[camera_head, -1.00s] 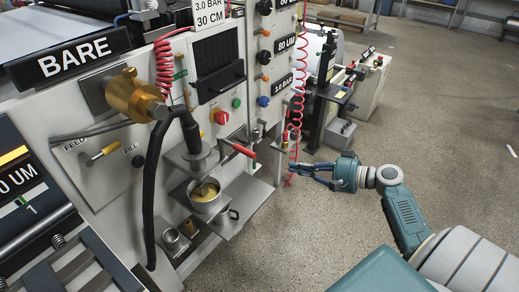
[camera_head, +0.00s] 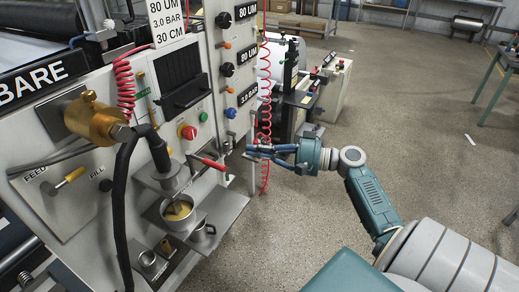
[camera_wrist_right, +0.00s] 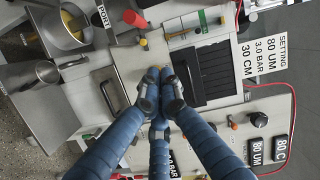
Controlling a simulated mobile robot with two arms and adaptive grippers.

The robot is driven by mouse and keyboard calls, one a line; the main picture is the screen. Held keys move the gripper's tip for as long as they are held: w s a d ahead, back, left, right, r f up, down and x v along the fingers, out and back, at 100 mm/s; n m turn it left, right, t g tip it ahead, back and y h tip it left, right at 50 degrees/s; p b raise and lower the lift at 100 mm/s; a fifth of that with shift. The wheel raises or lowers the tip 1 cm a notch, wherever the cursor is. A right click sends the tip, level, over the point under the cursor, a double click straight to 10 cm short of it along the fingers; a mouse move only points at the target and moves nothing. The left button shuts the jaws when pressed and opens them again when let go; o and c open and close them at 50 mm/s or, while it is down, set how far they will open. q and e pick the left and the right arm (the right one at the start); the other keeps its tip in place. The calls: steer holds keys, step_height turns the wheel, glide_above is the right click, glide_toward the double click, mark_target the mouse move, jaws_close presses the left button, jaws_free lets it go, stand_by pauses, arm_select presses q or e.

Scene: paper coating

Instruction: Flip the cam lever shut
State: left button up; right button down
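The cam lever (camera_head: 208,162) has a red handle that sticks out to the right beside the coating cup on the machine front. Its red handle (camera_wrist_right: 124,33) shows at the top of the right wrist view. The metal cup (camera_head: 178,210) holds yellowish liquid and sits under the head with the black hose. My right gripper (camera_head: 252,152) is to the right of the lever, apart from it. In the wrist view its blue fingers (camera_wrist_right: 158,92) are drawn together, with nothing seen between them. My left gripper is not in view.
A red coiled hose (camera_head: 265,120) hangs close to the right gripper. The control panel (camera_head: 205,115) with knobs stands behind the lever. A small metal pitcher (camera_head: 202,231) is beside the cup. Open floor (camera_head: 420,160) lies to the right.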

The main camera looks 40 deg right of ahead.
mark_target(205, 163)
arm_select(q)
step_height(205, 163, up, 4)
steer(key=p, duration=0.3)
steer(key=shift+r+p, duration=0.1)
steer(key=shift+p, duration=0.25)
arm_select(e)
steer(key=w+a+f, duration=0.1)
steer(key=w+a, duration=0.2)
steer(key=a, duration=0.4)
steer(key=shift+w, duration=0.25)
steer(key=shift+f, duration=0.1)
